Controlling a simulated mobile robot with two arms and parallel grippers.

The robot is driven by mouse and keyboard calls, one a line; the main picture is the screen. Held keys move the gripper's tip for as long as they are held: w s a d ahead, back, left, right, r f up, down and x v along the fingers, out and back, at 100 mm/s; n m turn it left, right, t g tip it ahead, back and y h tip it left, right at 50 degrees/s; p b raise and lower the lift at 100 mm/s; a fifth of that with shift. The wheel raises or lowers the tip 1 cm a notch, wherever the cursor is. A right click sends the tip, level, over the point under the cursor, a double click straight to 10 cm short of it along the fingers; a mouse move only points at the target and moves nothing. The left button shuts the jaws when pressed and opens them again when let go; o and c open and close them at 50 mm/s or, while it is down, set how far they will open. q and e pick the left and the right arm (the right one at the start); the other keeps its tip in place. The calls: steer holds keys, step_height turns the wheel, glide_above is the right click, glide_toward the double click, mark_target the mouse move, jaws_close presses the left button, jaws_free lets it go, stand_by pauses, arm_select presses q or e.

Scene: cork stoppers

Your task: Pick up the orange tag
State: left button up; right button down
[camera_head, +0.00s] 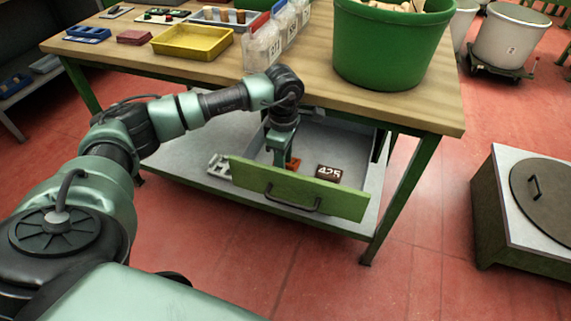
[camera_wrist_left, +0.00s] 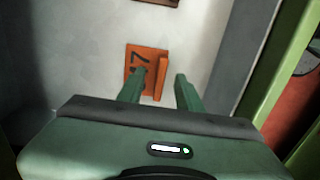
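The orange tag (camera_wrist_left: 134,62) lies on the floor of the pale drawer (camera_wrist_left: 215,35), with dark digits and a raised ridge on it. In the head view the orange tag (camera_head: 294,163) shows only in part, beside my left gripper. My left gripper (camera_head: 281,164) reaches down into the open drawer. In the left wrist view my left gripper (camera_wrist_left: 160,80) is open, its two green fingers apart. The ridge shows between the fingertips, and nothing is held. The left finger covers part of the tag. My right gripper is not in view.
A dark tag marked 425 (camera_head: 328,172) lies in the drawer, right of the orange one. The drawer's green front (camera_head: 345,200) and side walls stand close around my gripper. The wooden tabletop (camera_head: 200,70) is above, with a green tub (camera_head: 388,50) and a yellow tray (camera_head: 192,42).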

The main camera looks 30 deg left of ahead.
arm_select(q)
steer(key=shift+r, duration=0.1)
jaws_close()
